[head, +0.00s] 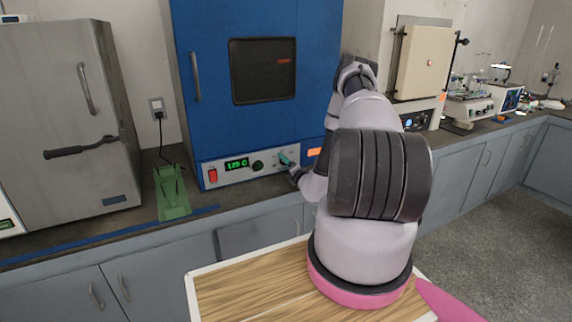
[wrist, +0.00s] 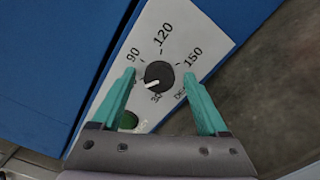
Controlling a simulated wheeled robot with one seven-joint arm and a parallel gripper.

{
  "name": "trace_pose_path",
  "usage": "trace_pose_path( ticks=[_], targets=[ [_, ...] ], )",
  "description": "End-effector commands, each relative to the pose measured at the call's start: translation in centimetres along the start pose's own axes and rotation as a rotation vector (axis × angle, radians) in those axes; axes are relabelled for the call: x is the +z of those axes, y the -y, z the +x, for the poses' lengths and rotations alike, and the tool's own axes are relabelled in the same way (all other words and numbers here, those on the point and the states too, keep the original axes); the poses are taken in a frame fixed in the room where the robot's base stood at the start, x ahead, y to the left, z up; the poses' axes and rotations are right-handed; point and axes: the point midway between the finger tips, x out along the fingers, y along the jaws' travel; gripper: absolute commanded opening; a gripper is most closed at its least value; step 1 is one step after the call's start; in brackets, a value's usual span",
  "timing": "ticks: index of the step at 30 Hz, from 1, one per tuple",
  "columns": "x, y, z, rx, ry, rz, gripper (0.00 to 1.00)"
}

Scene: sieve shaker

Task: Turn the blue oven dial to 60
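The blue oven (head: 257,110) stands on the counter with a light control panel along its base. In the wrist view the dial (wrist: 162,71) is a round black knob with a white pointer mark toward the lower left, near 30. The numbers 90, 120 and 150 show around it; the 60 is not readable, with the left finger covering that side. My gripper (wrist: 160,75) is open, its teal fingertips on either side of the dial with gaps visible. In the head view my gripper (head: 285,159) is at the panel's right part and hides the dial.
The panel has a red switch (head: 212,175), a green lit display (head: 237,163) and a dark round knob (head: 258,166). A green stand (head: 172,195) is on the counter to the left, beside a grey cabinet (head: 65,115). A cream-coloured device (head: 424,62) stands to the right.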

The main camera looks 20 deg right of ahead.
Motion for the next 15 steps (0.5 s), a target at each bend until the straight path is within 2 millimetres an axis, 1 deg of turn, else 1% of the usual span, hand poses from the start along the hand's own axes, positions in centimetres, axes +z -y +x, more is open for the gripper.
trace_pose_path(
  ticks=[5, 8, 11, 15],
  targets=[
    [0.0, 0.0, -0.2, 0.001, 0.001, 0.0, 0.77],
    [0.1, 0.0, -1.0, 0.0, 0.001, 0.001, 0.77],
    [0.1, 0.1, -2.7, -0.003, 0.001, 0.003, 0.77],
    [0.1, 0.1, -5.7, -0.003, 0.001, 0.004, 0.77]
  ],
)
